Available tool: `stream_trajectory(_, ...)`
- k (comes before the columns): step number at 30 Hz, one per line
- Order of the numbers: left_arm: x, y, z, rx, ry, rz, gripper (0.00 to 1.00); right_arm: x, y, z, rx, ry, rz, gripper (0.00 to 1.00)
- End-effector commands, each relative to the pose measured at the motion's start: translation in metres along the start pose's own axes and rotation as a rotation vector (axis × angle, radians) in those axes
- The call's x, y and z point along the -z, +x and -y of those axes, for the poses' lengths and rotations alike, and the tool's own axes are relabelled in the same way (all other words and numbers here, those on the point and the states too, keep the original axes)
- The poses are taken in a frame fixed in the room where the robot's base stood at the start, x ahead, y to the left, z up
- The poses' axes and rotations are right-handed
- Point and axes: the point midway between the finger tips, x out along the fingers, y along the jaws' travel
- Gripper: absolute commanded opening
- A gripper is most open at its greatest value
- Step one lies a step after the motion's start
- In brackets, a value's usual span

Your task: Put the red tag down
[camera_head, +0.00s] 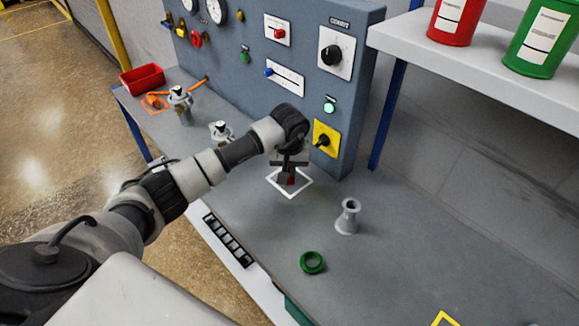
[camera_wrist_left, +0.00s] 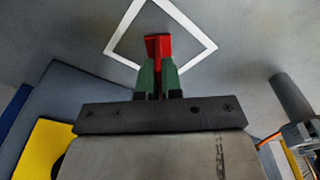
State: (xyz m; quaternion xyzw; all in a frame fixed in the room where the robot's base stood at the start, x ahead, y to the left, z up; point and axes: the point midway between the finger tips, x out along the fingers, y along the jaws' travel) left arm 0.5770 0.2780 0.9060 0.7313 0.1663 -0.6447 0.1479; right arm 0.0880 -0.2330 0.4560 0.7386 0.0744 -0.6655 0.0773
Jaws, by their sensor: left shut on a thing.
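The red tag (camera_wrist_left: 158,46) is between the fingers of my left gripper (camera_wrist_left: 158,75) in the left wrist view. The gripper is shut on it, and the tag shows inside the white square outline (camera_wrist_left: 203,58) on the grey bench. In the head view the left gripper (camera_head: 289,179) points down over the white outline (camera_head: 303,189), with a bit of red showing at its fingertips. I cannot tell whether the tag touches the bench. My right gripper is not in view.
The blue control panel (camera_head: 262,85) with knobs and a yellow switch (camera_head: 326,138) stands close behind. A grey flanged part (camera_head: 347,217) and a green ring (camera_head: 312,262) are to the right. A red bin (camera_head: 142,80) is at the far left. The bench's right part is mostly clear.

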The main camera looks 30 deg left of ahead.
Motion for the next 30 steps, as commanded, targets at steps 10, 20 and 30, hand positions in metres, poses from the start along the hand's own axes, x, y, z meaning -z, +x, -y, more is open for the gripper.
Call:
stream_trajectory(10, 0.0, 0.002, 0.0, 0.0, 0.0, 0.0, 0.31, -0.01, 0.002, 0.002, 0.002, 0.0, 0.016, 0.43)
stream_trajectory(20, 0.001, -0.009, 0.0, -0.001, -0.001, -0.004, 0.31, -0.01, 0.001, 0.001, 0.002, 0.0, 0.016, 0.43)
stream_trajectory(30, 0.002, -0.08, 0.0, -0.001, 0.0, -0.007, 0.31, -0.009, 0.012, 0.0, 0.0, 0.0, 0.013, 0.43)
